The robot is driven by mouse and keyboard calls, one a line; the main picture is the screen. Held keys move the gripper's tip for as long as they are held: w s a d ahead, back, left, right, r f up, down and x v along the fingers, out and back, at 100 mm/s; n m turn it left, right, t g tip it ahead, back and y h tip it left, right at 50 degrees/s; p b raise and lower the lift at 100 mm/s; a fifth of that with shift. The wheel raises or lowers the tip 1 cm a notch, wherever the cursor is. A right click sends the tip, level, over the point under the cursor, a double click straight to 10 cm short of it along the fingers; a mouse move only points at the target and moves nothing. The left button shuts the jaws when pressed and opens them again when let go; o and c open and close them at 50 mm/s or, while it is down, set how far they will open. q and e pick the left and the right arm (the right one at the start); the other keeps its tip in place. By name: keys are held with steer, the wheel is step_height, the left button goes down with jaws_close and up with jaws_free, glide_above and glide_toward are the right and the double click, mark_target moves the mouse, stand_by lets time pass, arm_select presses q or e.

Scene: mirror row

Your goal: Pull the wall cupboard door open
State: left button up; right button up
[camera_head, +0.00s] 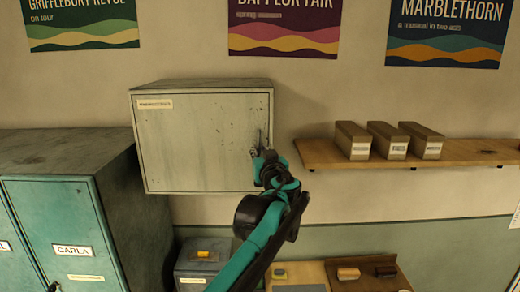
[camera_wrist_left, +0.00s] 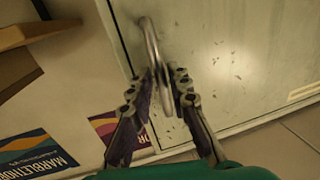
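The wall cupboard (camera_head: 195,130) is a grey-green box on the wall with a small label at its upper left. Its door looks shut, flush with the body. The metal bar handle (camera_head: 259,138) stands upright near the door's right edge. My left gripper (camera_head: 262,155) is at the handle's lower part. In the left wrist view the handle (camera_wrist_left: 150,45) runs between the two fingers of the left gripper (camera_wrist_left: 163,76), which look apart, with narrow gaps to the bar. Whether either finger touches it is hard to tell. My right gripper is not in view.
A wooden shelf (camera_head: 465,152) with three boxes (camera_head: 388,141) is on the wall right of the cupboard. Teal lockers (camera_head: 75,215) stand at lower left. A grey box (camera_head: 192,270) and low surfaces with small items lie below. Posters hang above. The wall between cupboard and shelf is bare.

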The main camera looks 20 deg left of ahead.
arm_select(q)
steer(key=shift+w+a, duration=0.2)
jaws_close()
steer(key=shift+s, duration=0.15)
